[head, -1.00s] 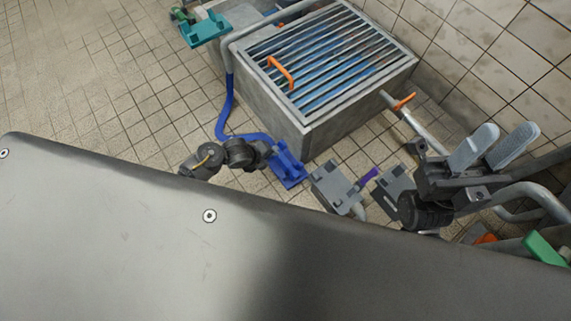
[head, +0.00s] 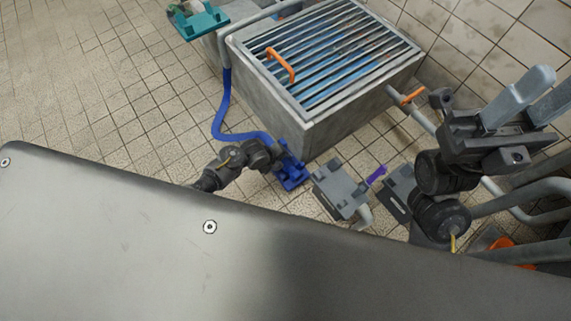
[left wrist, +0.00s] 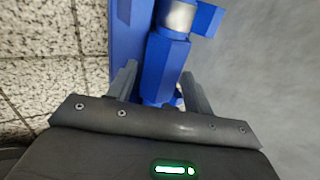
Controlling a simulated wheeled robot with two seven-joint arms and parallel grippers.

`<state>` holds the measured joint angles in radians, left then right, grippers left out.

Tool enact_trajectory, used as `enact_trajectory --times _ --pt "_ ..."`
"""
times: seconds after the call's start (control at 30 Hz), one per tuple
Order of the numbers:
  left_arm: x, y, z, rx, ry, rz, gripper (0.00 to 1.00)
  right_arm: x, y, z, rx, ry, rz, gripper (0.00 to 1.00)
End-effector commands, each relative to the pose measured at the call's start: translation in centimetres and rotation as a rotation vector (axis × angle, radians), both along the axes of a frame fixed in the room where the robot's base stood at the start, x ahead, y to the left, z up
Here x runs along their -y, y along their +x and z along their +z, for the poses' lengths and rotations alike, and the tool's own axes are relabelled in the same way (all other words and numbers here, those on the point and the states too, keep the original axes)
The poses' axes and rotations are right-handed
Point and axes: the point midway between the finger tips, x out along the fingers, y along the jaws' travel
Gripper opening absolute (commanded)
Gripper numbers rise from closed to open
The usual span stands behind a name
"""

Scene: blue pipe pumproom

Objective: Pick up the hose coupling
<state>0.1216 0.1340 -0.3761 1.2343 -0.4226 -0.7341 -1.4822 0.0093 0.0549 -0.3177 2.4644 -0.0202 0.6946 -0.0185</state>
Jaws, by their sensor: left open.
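The blue hose coupling (left wrist: 165,68) is in the left wrist view, with a faceted body and a metal ring at its top. It lies between the two fingers of my left gripper (left wrist: 160,90), which are apart, with a gap to the coupling. In the head view the left gripper (head: 274,160) is low beside the tank at a blue block (head: 292,172); the coupling cannot be told apart from the block and hose there. My right gripper (head: 530,105) is raised at the right, its grey fingers apart and empty.
A blue hose (head: 223,110) runs down from a grey pipe to the blue block. The concrete tank (head: 340,125) with a slatted top stands just beyond. Grey blocks (head: 342,188) and pipes lie to the right. A dark metal surface (head: 120,230) fills the foreground. Tiled floor is free at left.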

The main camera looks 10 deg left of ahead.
Motion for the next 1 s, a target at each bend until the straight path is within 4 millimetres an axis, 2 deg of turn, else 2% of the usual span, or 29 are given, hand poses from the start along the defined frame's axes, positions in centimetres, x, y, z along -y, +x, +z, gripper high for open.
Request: enact_trajectory --times 0.23,0.5,0.57,0.83,1.0 --pt "0.0 0.1 0.0 0.0 0.0 0.0 0.51 -0.1 0.0 0.1 0.002 0.0 0.002 0.36" --pt "0.0 0.1 0.0 0.0 0.0 0.0 0.16 0.0 0.0 0.1 0.002 0.0 0.001 0.36" --pt "0.1 0.1 0.0 0.002 -0.001 0.0 0.1 0.0 0.0 0.1 0.002 0.0 0.001 0.36" --pt "0.1 0.1 0.2 0.001 0.0 -0.001 0.09 0.0 0.0 0.3 0.003 0.001 0.0 0.36" --pt "0.1 0.2 1.6 0.003 -0.001 -0.002 0.09 0.3 -0.1 0.8 -0.002 0.006 -0.007 0.36"
